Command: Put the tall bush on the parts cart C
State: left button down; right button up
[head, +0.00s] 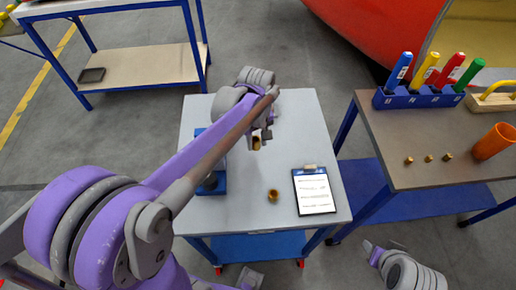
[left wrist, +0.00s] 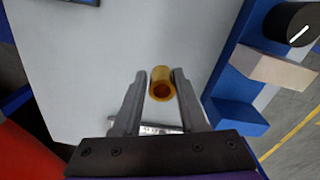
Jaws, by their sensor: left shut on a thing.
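My left gripper (head: 258,140) is shut on a brass-coloured hollow bush (head: 257,143), which it holds over a small cart with a light grey top (head: 300,115). In the left wrist view the bush (left wrist: 161,78) sits between the two fingers (left wrist: 154,82), its open end facing the camera. A second brass bush (head: 273,195) stands on the grey top nearer the front edge. No label telling which cart this is can be read. Part of my right arm, with what looks like its gripper (head: 377,252), shows at the lower right; its finger state is unclear.
A clipboard (head: 315,192) lies on the grey top. A blue fixture (head: 213,183) is partly hidden behind my left arm. The right-hand table (head: 400,140) holds a blue rack (head: 420,99), several small brass pieces (head: 428,160) and an orange cup (head: 492,142). Another table (head: 130,8) stands back left.

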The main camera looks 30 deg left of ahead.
aim_at(257, 157)
pick_arm(q)
jog(key=shift+f, duration=2.4)
jog(key=shift+f, duration=0.15)
jog(key=shift+c, duration=2.3)
grip_release()
jog(key=shift+b, duration=0.3)
